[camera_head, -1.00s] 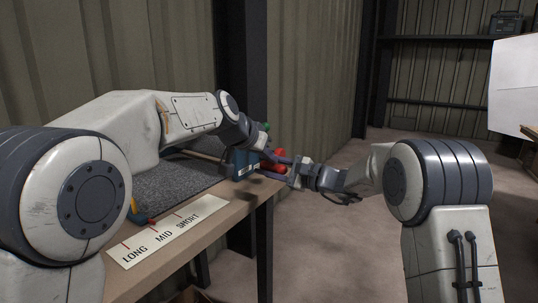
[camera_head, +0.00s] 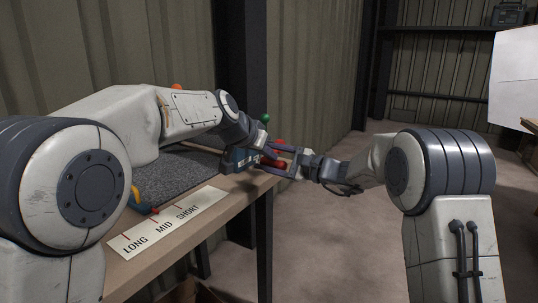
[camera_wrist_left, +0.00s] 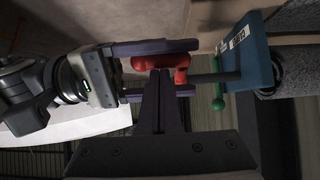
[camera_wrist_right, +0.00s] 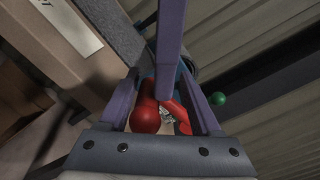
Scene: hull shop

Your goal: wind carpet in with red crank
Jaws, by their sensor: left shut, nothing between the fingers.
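The red crank (camera_head: 281,163) is at the far right end of the bench, beside a blue block (camera_head: 238,157). Its red grip (camera_wrist_left: 150,63) and round red end (camera_wrist_right: 145,116) show in the wrist views. My right gripper (camera_head: 287,161) straddles the red grip with its fingers apart, and a gap shows beside the grip. My left gripper (camera_wrist_left: 160,78) is shut and empty, its tips close beside the red grip. The grey carpet (camera_head: 168,173) lies on the bench, and a dark grey roll (camera_wrist_left: 296,70) shows behind the blue block.
A green knob (camera_wrist_right: 218,98) is near the crank. A label strip (camera_head: 165,226) reading LONG, MID, SHORT runs along the bench front edge. A dark post and ribbed wall stand behind; the floor at right is clear.

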